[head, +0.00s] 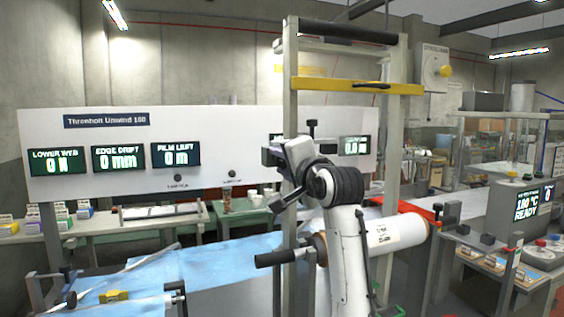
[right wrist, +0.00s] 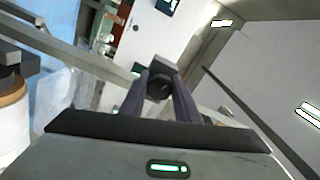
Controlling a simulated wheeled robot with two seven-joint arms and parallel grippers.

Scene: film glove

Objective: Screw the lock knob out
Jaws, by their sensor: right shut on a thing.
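My right gripper (head: 274,156) is raised beside the left upright of the tall frame, in front of the white display board. In the right wrist view my right gripper (right wrist: 160,88) has its two dark fingers closed on a dark, blocky knob (right wrist: 159,75), which I take for the lock knob. The knob sits between the fingertips, with its round dark end facing the camera. In the head view my gripper and wrist largely hide it. How far the knob is screwed in cannot be seen. My left gripper is not in view.
The tall frame (head: 290,80) carries a yellow crossbar (head: 357,86). Below is a film roll (head: 395,232) with a dark-handled shaft (head: 275,258). Blue film (head: 225,262) runs across the lower left. The display board (head: 90,155) stands behind. A red bar (head: 415,209) lies to the right.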

